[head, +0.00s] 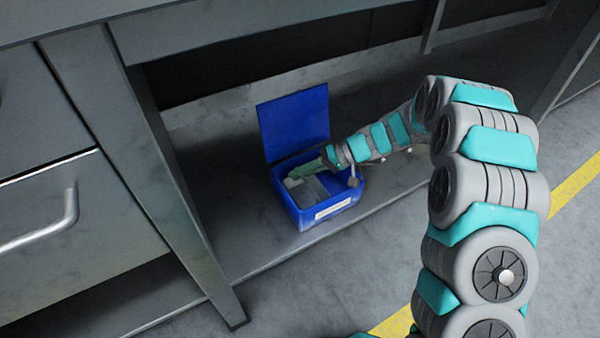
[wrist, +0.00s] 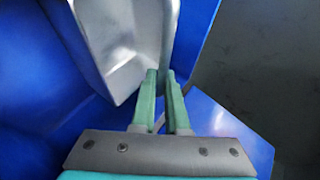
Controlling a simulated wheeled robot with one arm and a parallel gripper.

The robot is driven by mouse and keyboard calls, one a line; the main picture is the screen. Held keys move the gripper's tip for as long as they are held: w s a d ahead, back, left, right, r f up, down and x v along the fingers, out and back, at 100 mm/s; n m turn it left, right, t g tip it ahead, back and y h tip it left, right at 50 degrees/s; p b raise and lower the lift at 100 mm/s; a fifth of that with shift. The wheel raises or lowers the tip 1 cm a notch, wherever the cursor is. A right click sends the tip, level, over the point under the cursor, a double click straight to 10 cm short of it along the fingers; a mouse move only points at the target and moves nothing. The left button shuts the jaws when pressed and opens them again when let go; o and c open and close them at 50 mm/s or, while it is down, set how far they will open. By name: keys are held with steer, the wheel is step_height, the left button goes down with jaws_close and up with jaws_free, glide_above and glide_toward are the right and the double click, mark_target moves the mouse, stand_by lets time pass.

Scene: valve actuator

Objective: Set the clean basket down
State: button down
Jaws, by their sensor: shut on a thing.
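A grey-white basket (head: 314,189) is inside the open blue box (head: 338,208) in the head view. The basket also shows large in the wrist view (wrist: 118,38), with the blue box (wrist: 45,80) around it. My gripper (head: 300,172) reaches into the box from the right. In the wrist view its green fingers (wrist: 163,78) are shut on the basket's thin wall. The box's blue lid (head: 294,122) stands open at the back. The basket's underside is hidden, so I cannot tell whether it touches the box floor.
The blue box stands on a low grey shelf (head: 250,235) under a metal workbench. A bench leg (head: 185,190) and a drawer with a handle (head: 70,205) are on the left. The shelf around the box looks clear. A yellow floor line (head: 575,183) runs at the right.

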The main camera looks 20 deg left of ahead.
steer(key=c, duration=0.9)
jaws_free()
steer(key=shift+r+p, duration=0.2)
steer(key=shift+p, duration=0.1)
steer(key=p+v, duration=0.1)
steer(key=v, duration=1.1)
steer(key=shift+f, duration=0.1)
steer(key=s+d+r+m+h, duration=0.1)
steer(key=s+d+r+h, duration=0.25)
steer(key=s+r, duration=0.35)
steer(key=s+d+r+m+t+h, duration=0.1)
steer(key=s+d+m+h, duration=0.1)
steer(key=s+d, duration=0.5)
steer(key=s+d+r+m+h, duration=0.1)
steer(key=s+d+m+h, duration=0.1)
steer(key=s+d, duration=0.6)
steer(key=s+d+r+m+t+h, duration=0.1)
steer(key=s+d+m+h, duration=0.1)
steer(key=s+d, duration=0.5)
steer(key=shift+s+d+r+t+h, duration=0.15)
steer(key=shift+s+h, duration=0.25)
steer(key=shift+s, duration=1.3)
steer(key=shift+s+t+h, duration=0.15)
steer(key=shift+s+h, duration=0.2)
steer(key=shift+s, duration=1.3)
